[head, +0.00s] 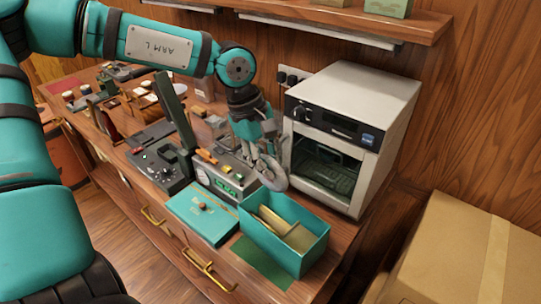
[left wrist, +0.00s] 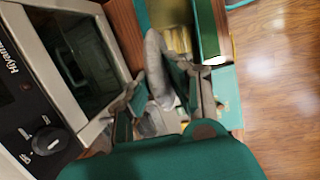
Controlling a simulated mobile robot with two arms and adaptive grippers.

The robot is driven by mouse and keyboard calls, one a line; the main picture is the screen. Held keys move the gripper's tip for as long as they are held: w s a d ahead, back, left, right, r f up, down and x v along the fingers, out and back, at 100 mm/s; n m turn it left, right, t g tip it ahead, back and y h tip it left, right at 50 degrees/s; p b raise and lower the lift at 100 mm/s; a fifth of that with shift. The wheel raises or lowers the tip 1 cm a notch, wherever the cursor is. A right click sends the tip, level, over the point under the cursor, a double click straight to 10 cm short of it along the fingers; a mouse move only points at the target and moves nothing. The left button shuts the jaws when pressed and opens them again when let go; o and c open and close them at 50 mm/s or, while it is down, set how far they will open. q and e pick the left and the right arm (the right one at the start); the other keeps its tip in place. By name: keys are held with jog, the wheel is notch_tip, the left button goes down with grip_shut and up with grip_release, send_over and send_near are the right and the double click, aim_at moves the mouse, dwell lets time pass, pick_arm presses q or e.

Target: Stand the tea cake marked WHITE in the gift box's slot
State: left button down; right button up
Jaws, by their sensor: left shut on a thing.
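My left gripper (head: 264,163) is shut on a pale grey, round wrapped tea cake (head: 270,175), held upright on edge above the back of the gift box. In the left wrist view the cake (left wrist: 157,65) shows nearly edge-on between the fingers; its marking cannot be read. The open teal gift box (head: 311,260) stands at the counter's front right, with tan dividers (head: 275,224) inside. In the left wrist view part of the box interior (left wrist: 178,40) shows beyond the cake. My right gripper is not in view.
A white oven (head: 352,130) stands close behind and right of the gripper. A teal lid (head: 203,214) lies left of the box. A grey device (head: 222,180) and a dark machine (head: 158,160) stand further left. A cardboard carton (head: 460,255) is at the right.

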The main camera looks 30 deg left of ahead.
aim_at(267, 180)
pick_arm(q)
jog(key=shift+s+a+f+b, duration=0.1)
jog(key=shift+s+f+b, duration=0.15)
jog(key=shift+f, duration=0.85)
jog(key=shift+w+f+b, duration=0.2)
jog(key=shift+f+b, duration=0.3)
jog(key=shift+f, duration=0.2)
jog(key=shift+f+b, duration=0.3)
jog(key=shift+f, duration=0.65)
notch_tip(267, 180, down, 8)
jog(key=b, duration=0.6)
jog(key=shift+r, duration=0.25)
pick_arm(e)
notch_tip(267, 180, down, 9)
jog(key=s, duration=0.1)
pick_arm(q)
jog(key=shift+b, duration=0.3)
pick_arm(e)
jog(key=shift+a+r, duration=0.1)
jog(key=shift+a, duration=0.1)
